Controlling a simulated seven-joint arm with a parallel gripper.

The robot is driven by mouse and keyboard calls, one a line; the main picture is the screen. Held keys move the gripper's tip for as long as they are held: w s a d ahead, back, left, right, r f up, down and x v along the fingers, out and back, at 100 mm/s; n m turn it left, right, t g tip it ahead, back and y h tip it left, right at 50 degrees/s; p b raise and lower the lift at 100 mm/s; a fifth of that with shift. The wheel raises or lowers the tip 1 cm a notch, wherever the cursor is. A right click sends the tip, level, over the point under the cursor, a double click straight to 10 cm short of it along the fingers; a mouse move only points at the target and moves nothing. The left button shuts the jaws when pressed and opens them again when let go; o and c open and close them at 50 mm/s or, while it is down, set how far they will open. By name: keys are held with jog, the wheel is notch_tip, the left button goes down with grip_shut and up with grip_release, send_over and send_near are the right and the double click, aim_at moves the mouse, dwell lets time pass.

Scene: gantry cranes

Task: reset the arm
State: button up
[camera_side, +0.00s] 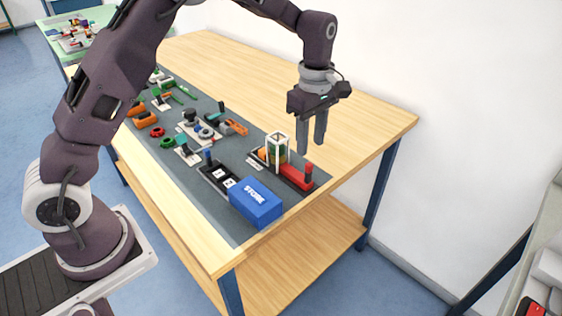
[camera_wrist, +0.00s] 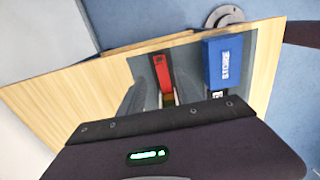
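My gripper (camera_side: 311,148) hangs fingers-down above the right end of the table in the side view. Its two grey fingers are apart, with nothing seen between them. In the wrist view the fingers stand left and right of a red block (camera_wrist: 161,72), which lies farther off below. In the side view the red block (camera_side: 296,177) lies on the grey mat (camera_side: 237,157), apart from the fingers. A blue box marked STORE (camera_side: 255,202) sits at the mat's near corner; it also shows in the wrist view (camera_wrist: 224,62).
A white-framed gantry (camera_side: 277,151) stands beside the red block. Several small orange, green and dark parts lie along the mat to the left. The wooden table (camera_side: 352,113) is bare behind the mat. A white wall (camera_side: 450,80) rises behind it.

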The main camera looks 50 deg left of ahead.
jog(key=s+a+r+m+t, duration=0.1)
jog(key=s+r+m+t, duration=0.2)
jog(key=s+r+m, duration=0.8)
jog(key=s+r+m+t, duration=0.2)
jog(key=s+m, duration=0.5)
jog(key=s, duration=1.3)
jog(key=shift+a+r+t, duration=0.3)
jog(key=shift+a+r, duration=0.15)
